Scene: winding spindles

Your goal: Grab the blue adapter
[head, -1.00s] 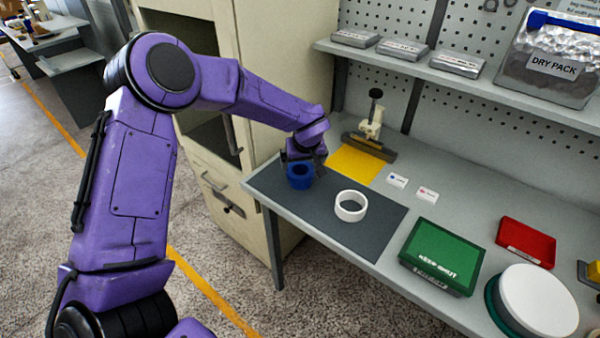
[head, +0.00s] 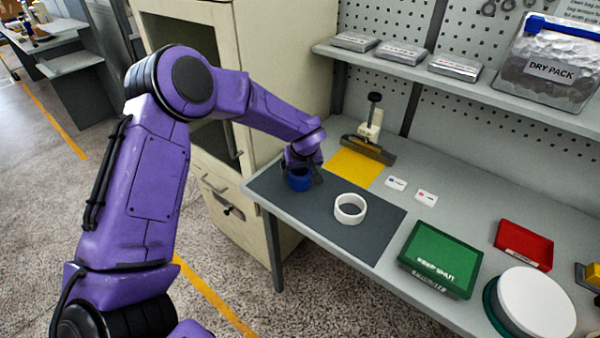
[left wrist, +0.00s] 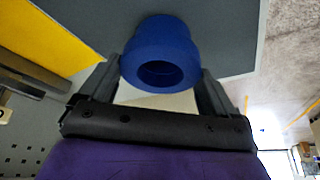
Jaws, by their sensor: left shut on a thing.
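The blue adapter (head: 299,182) is at the left end of the dark grey mat (head: 355,234) on the bench. In the left wrist view the adapter (left wrist: 160,55) is a stepped ring with a hole, set between the two fingers. My left gripper (head: 301,176) comes down over it from above and is shut on it; the fingers (left wrist: 160,85) also show in the left wrist view. Whether the adapter still touches the mat I cannot tell. My right gripper is not in view.
A white ring (head: 350,208) stands on the mat just right of the adapter. A yellow sheet (head: 354,167) and a small clamp-like stand (head: 371,130) lie behind. A green box (head: 440,259), red tray (head: 524,245) and white disc (head: 537,301) are farther right. A cabinet (head: 285,75) stands behind left.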

